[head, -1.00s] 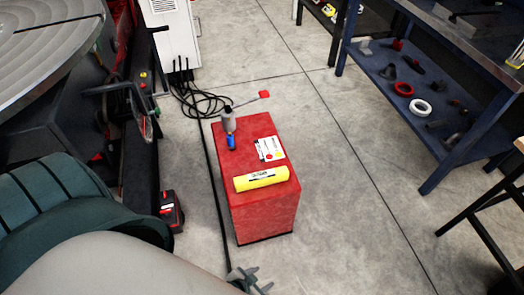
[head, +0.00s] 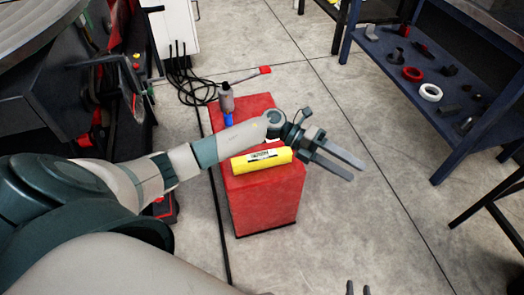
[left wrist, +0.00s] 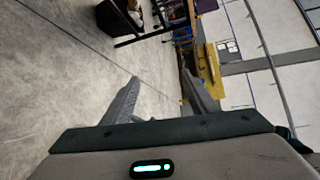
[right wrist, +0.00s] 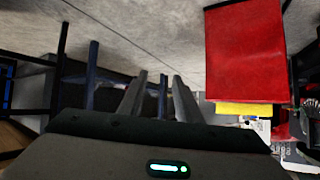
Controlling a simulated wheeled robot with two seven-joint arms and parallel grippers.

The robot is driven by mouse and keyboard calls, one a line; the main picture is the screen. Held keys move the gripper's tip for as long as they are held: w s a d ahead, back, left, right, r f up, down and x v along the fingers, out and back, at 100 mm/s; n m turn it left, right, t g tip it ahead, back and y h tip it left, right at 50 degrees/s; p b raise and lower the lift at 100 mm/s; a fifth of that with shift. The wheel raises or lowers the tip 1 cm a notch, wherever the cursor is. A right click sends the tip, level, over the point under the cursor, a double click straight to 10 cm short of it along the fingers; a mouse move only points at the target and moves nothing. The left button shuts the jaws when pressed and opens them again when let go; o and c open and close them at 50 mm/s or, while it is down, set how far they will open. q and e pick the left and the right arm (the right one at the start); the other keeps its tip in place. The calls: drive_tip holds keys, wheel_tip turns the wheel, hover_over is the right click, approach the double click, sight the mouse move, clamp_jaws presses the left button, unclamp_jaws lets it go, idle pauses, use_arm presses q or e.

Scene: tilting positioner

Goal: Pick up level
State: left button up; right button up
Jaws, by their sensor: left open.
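A yellow bar with a white and dark label (head: 262,162), which looks like the level, lies across the top of a red box (head: 262,200). Its yellow side also shows in the right wrist view (right wrist: 245,108). My left arm reaches across the box just behind the bar. My left gripper (head: 357,172) is open and empty, to the right of the box over the floor. In the left wrist view its fingers (left wrist: 161,78) stand apart with nothing between them. My right gripper (head: 358,288) shows only its fingertips at the bottom edge. Its fingers (right wrist: 159,78) are apart and empty.
A grey and blue tool with a red-tipped handle (head: 227,100) stands at the back of the box. My left arm mostly hides white labels there. A blue shelf (head: 440,80) with small parts is at right; machinery is at left.

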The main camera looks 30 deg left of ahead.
use_arm(q)
drive_tip(key=s+a+f+m+g+y+b, duration=0.1)
drive_tip(key=a+f+m+g+y+b, duration=0.15)
drive_tip(key=a+m+y, duration=0.35)
drive_tip(key=r+m+t+y+b, duration=0.15)
drive_tip(key=y+b, duration=0.35)
drive_tip(key=y, duration=0.5)
hover_over(263, 157)
drive_tip(key=shift+f+n, duration=0.1)
drive_tip(key=shift+n, duration=0.15)
use_arm(e)
wheel_tip(263, 157, up, 12)
drive_tip(key=a+t+y, duration=0.1)
drive_tip(key=t, duration=0.1)
drive_tip(key=shift+s+a+f+t+y, duration=0.15)
drive_tip(key=shift+s+a+t+y, duration=0.15)
drive_tip(key=shift+s+a, duration=0.1)
